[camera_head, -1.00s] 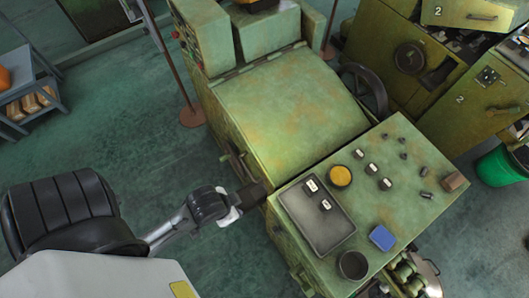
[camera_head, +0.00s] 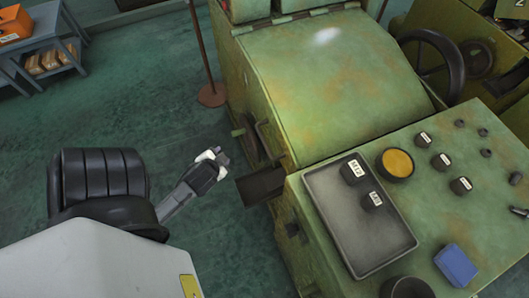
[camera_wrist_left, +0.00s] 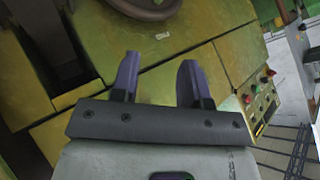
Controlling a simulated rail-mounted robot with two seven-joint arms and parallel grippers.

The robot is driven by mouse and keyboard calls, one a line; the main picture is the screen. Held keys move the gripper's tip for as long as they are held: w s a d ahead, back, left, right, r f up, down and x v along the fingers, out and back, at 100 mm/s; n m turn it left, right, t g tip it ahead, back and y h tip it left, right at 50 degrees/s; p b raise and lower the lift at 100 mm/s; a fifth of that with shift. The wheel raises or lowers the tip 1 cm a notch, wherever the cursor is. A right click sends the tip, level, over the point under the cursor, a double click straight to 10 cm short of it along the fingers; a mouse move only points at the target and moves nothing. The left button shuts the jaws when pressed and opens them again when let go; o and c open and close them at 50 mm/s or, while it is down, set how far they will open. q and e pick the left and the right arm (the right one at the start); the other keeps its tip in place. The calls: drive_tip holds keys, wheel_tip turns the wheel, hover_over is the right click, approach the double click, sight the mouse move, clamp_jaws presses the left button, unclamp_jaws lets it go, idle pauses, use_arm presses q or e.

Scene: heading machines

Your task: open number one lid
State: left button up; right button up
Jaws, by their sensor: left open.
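The green machine's large sloped lid (camera_head: 330,85) lies closed, hinged along its top edge, with rusty patches. No number is readable on it. A small handle (camera_head: 240,132) projects from the machine's left side, below the lid. My left gripper (camera_head: 219,154) is beside that side, apart from the machine, over the floor. In the left wrist view its two purple-grey fingers (camera_wrist_left: 158,80) are spread with nothing between them. My right gripper is not in view.
A dark chute (camera_head: 262,187) juts from the machine's side near my left gripper. The top beside the lid carries a grey tray (camera_head: 335,225), a yellow-topped pot (camera_head: 396,163) and a blue box (camera_head: 456,265).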

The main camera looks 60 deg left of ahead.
use_arm(q)
drive_tip(key=a+f+m+t+y+b, duration=0.2)
drive_tip(key=a+t, duration=0.1)
drive_tip(key=a, duration=0.2)
drive_tip(key=m+t+h+b, duration=0.2)
drive_tip(key=m+t+h, duration=0.9)
drive_tip(key=m, duration=0.7)
approach(264, 139)
drive_tip(key=shift+f+x, duration=0.2)
drive_tip(key=shift+x, duration=2.25)
drive_tip(key=shift+f+x, duration=0.2)
drive_tip(key=shift+x, duration=2.3)
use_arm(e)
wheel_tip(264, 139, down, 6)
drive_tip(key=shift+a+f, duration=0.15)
use_arm(q)
drive_tip(key=shift+c, duration=0.2)
clamp_jaws()
